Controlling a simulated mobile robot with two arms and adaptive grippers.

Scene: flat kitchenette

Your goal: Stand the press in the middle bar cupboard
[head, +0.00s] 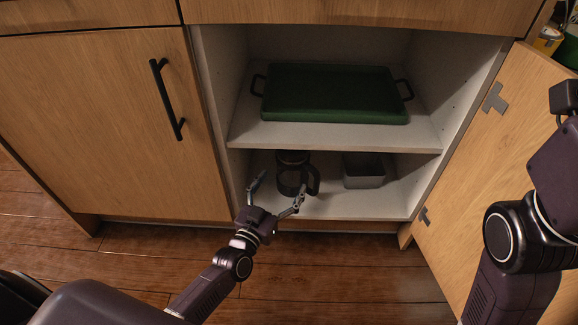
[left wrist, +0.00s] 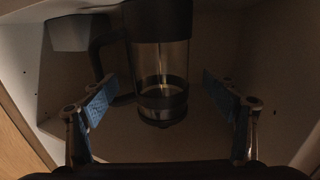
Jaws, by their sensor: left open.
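The press (head: 291,178), a dark French press with a clear glass body and a black handle, stands upright on the lower shelf (head: 345,207) of the open middle cupboard. In the left wrist view the press (left wrist: 160,65) is ahead, between the fingers, with its handle to the left. My left gripper (head: 277,191) is open at the cupboard's front edge, and its fingers (left wrist: 165,108) do not touch the press. The right arm (head: 520,225) is at the right edge; its gripper is not clearly shown.
A grey bin (head: 364,172) stands right of the press on the lower shelf. A green tray (head: 335,95) with black handles fills much of the upper shelf. The right door (head: 480,180) hangs open; the left door (head: 110,120) is shut.

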